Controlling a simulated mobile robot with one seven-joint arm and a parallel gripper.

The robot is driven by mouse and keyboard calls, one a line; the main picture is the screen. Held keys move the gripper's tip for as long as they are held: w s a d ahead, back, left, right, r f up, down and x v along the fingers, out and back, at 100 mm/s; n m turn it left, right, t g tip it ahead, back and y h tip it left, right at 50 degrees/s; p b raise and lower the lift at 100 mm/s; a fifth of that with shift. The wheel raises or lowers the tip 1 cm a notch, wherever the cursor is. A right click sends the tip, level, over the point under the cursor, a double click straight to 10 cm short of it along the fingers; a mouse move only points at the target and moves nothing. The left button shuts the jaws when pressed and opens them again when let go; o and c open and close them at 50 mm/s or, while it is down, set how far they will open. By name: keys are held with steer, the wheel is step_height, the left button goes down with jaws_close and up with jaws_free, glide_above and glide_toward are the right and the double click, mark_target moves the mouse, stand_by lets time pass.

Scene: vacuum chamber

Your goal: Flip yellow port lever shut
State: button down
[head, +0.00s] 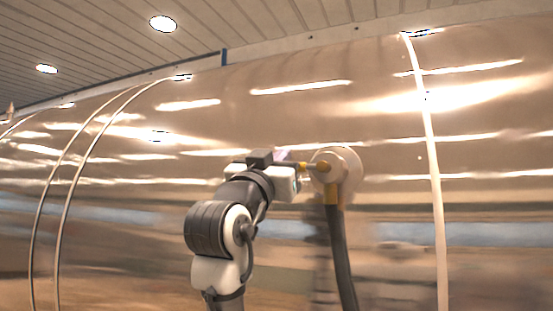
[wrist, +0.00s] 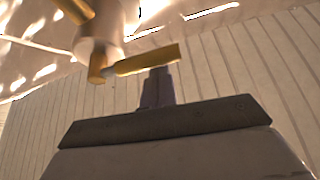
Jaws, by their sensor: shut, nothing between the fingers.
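The port (head: 345,160) is a pale round fitting on the shiny chamber wall, with a yellow elbow (head: 332,192) below it. The yellow lever (head: 320,166) shows small at the port's left side. In the wrist view the lever (wrist: 148,60) is a flat yellow bar reaching right from the pale port body (wrist: 98,38). My gripper (head: 300,165) is just left of the port. In the wrist view my gripper (wrist: 159,72) is shut and empty, its tips at the lever's lower edge near its free end. I cannot tell whether they touch.
A dark hose (head: 342,255) hangs from the elbow, right of my arm. The curved reflective chamber wall (head: 490,200) fills the background, with a raised pale band (head: 434,170) to the right. The wall around the port looks clear.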

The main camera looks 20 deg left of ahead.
steer(key=s+f+b, duration=0.2)
steer(key=s+b, duration=0.4)
steer(key=s, duration=0.4)
steer(key=shift+f, duration=0.15)
steer(key=shift+a, duration=0.1)
